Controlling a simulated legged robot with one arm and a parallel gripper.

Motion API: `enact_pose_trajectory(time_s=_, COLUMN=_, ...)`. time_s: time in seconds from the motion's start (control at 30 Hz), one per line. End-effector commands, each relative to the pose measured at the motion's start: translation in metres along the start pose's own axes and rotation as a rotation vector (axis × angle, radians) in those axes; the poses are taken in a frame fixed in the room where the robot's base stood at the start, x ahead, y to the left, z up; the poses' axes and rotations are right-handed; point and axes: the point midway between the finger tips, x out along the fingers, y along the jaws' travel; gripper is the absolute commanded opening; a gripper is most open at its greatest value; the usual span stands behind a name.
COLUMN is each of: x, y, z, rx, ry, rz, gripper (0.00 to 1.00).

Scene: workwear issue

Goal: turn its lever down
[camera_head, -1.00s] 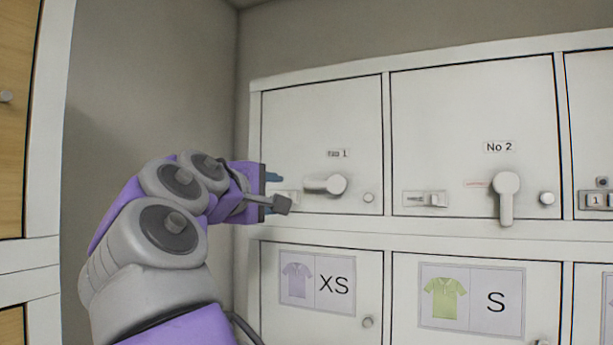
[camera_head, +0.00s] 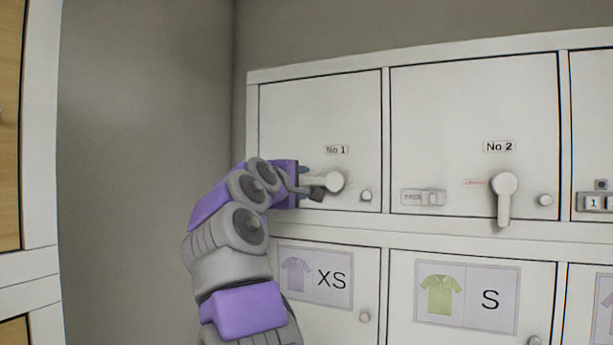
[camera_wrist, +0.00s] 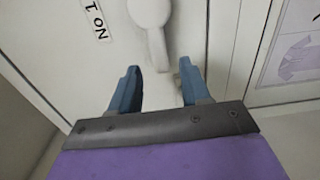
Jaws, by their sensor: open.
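The No 1 door (camera_head: 300,110) is shut, and its white lever (camera_head: 334,182) has its round hub at the right and its arm pointing left. My gripper (camera_head: 308,182) is at the free end of that lever in the head view, partly hiding it. In the wrist view the lever (camera_wrist: 151,22) comes down from the top, its tip ahead of and between the two blue fingers. My gripper (camera_wrist: 160,82) is open there, with a gap on each side of the lever. I cannot tell whether the fingers touch it.
The No 2 door (camera_head: 470,110) to the right has a lever (camera_head: 504,196) hanging down. Small round knobs (camera_head: 366,196) sit beside the levers. Below are doors with XS (camera_head: 316,280) and S (camera_head: 468,294) shirt labels. A grey wall (camera_head: 150,150) is at the left.

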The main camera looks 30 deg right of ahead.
Motion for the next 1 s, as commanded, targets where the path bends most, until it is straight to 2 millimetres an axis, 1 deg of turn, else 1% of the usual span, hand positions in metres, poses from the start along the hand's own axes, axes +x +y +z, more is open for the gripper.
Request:
enact_pose_trajectory(time_s=0.1, x=0.018, y=0.002, z=0.0, rx=0.0, ry=-0.002, rz=-0.004, gripper=0.47)
enact_pose_trajectory(time_s=0.23, x=0.03, y=0.001, z=-0.001, rx=-0.002, ry=0.0, rz=-0.003, gripper=0.47)
enact_pose_trajectory(time_s=0.4, x=0.036, y=0.001, z=0.0, rx=0.0, ry=0.001, rz=0.0, gripper=0.47)
enact_pose_trajectory(time_s=0.63, x=0.036, y=0.0, z=0.0, rx=0.0, ry=0.0, rz=-0.001, gripper=0.47)
enact_pose_trajectory(time_s=0.67, x=0.036, y=0.0, z=0.0, rx=0.0, ry=0.0, rz=0.0, gripper=0.45)
enact_pose_trajectory(time_s=1.0, x=0.036, y=0.0, z=0.0, rx=0.0, ry=0.0, rz=-0.001, gripper=0.12)
